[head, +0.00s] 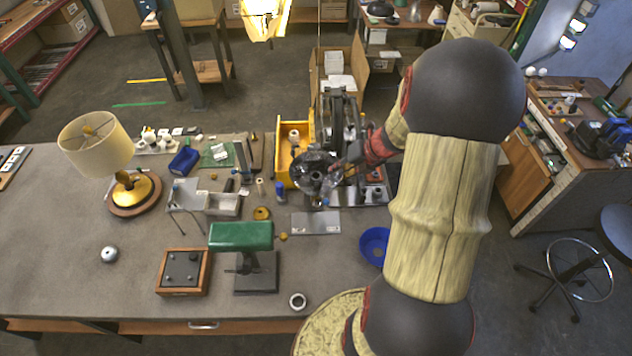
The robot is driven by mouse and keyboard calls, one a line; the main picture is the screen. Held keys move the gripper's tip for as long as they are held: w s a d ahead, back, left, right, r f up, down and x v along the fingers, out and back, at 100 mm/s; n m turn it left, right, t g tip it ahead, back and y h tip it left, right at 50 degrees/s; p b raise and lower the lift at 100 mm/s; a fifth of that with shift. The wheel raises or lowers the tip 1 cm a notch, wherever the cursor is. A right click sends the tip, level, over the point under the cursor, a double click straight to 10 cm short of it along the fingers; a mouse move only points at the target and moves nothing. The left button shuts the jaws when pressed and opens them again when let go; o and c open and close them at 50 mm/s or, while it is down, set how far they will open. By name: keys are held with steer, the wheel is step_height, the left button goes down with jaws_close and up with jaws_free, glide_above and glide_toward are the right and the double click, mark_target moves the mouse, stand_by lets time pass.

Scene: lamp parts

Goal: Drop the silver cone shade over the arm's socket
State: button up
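A dark silver, round shade-like piece (311,174), which I take for the silver cone shade, is at the back middle of the bench, in front of the yellow bin. My gripper (338,172) comes in from the right and its tips meet the right side of this piece. The fingers are small and dark against it, so I cannot tell whether they are closed on its rim. The arm's socket is not clearly visible; the shade and gripper cover that spot. A grey metal plate (372,196) lies just below and right of the gripper.
A yellow bin (283,152) and dark upright machinery (341,122) stand close behind. A cream-shaded lamp (97,145), a green-shaded lamp (241,237), a wooden tray (183,271) and a blue bowl (374,243) stand around. The bench's left front is mostly clear.

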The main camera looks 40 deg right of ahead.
steer(key=v, duration=1.2)
steer(key=s+a+f+n+g, duration=0.2)
steer(key=s+a+n, duration=0.25)
steer(key=n, duration=1.05)
steer(key=s+a+f+n+h+b, duration=0.1)
steer(key=a+f+n+b, duration=0.2)
steer(key=a+n+b, duration=0.8)
steer(key=s+a+f+n+t+b, duration=0.1)
steer(key=a+f+n+b, duration=0.3)
steer(key=a+n+b, duration=0.7)
steer(key=s+a+n, duration=0.1)
steer(key=a+n, duration=0.3)
steer(key=n, duration=0.2)
steer(key=shift+f+h, duration=0.15)
steer(key=shift+h, duration=0.25)
